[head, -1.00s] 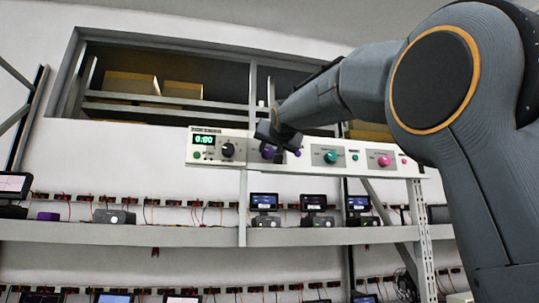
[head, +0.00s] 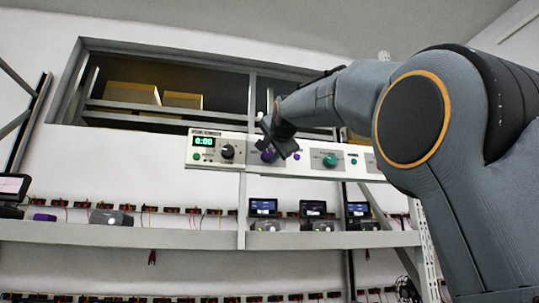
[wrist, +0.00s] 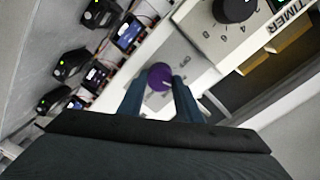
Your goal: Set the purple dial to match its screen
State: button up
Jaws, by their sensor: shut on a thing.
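The purple dial (head: 268,155) sits on the long white panel (head: 299,164), partly hidden by my gripper (head: 281,147) in the head view. In the wrist view the purple dial (wrist: 159,76) sits between the two fingertips of my gripper (wrist: 158,88), which is shut on it. A pale pointer mark shows on the dial's face, pointing toward the right in that view. Several small lit screens stand on the shelf below, such as the one at the left (head: 263,206). Their text is too small to read, and I cannot tell which belongs to the purple dial.
A green timer display (head: 204,141) reading 0:00 and a black knob (head: 227,151) are left of the dial. A teal dial (head: 330,160) is to its right. The shelf (head: 120,235) with devices and wires runs below. A recess with yellow boxes (head: 131,92) lies above.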

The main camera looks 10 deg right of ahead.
dwell(0.4)
jog(key=o, duration=1)
jog(key=shift+o, duration=0.2)
jog(key=s+b, duration=0.3)
jog(key=s, duration=0.4)
jog(key=shift+s, duration=0.4)
jog(key=shift+a+r, duration=0.1)
